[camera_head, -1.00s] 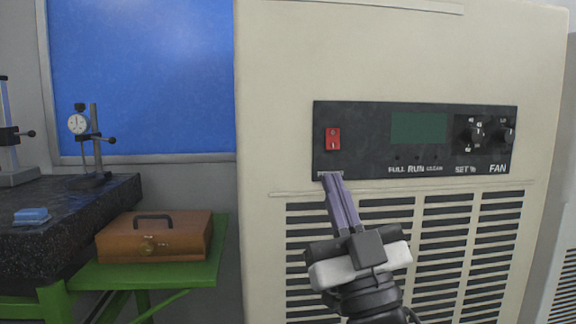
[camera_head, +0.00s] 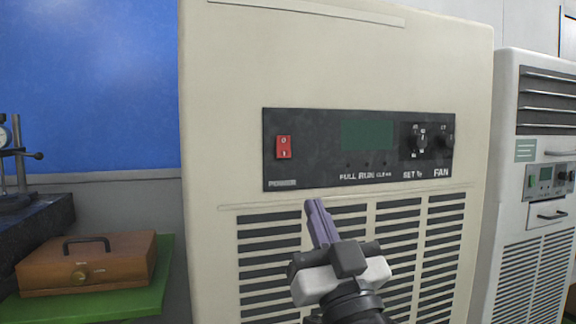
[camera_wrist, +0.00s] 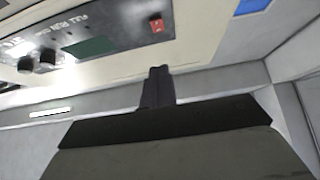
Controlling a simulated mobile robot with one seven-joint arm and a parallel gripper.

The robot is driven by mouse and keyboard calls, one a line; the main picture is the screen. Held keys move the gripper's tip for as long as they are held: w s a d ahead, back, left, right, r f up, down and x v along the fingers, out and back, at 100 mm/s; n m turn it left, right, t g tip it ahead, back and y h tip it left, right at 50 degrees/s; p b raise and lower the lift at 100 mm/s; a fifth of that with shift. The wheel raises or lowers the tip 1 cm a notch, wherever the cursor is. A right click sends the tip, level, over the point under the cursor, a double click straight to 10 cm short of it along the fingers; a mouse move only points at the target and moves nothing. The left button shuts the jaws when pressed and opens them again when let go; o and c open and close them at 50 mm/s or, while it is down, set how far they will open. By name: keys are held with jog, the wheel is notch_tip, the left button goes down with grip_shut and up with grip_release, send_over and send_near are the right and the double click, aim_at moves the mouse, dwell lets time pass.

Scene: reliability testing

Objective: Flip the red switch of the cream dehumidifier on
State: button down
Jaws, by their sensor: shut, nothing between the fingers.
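The cream dehumidifier (camera_head: 225,60) stands in the middle of the head view, with a dark control panel (camera_head: 320,175) on its front. The red switch (camera_head: 284,147) is at the panel's left end, above the POWER label; it also shows in the wrist view (camera_wrist: 156,24). Its marks are small, and I cannot tell which way the rocker is tipped. My gripper (camera_head: 315,204) has its purple fingers shut with nothing between them. In the wrist view the fingers (camera_wrist: 158,72) appear apart from the switch.
Two dark knobs (camera_head: 421,142) and a green display (camera_head: 368,134) share the panel. A white unit (camera_head: 510,200) stands to the right. A brown case (camera_head: 88,266) lies on a green stand (camera_head: 150,290) at left, near a dark stone table (camera_head: 35,222).

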aim_at(284, 150)
jog(key=p+x, duration=0.4)
jog(key=p, duration=0.1)
jog(key=f+p+x, duration=0.1)
jog(key=p+x, duration=0.3)
jog(key=p, duration=0.1)
jog(key=w+p+x, duration=0.1)
jog(key=p+x, duration=0.3)
jog(key=p, duration=0.2)
jog(key=shift+w+a+f, duration=0.2)
jog(key=shift+w+a, duration=0.05)
jog(key=shift+w+a+f, duration=0.2)
jog(key=shift+w, duration=0.25)
jog(key=shift+f, duration=0.1)
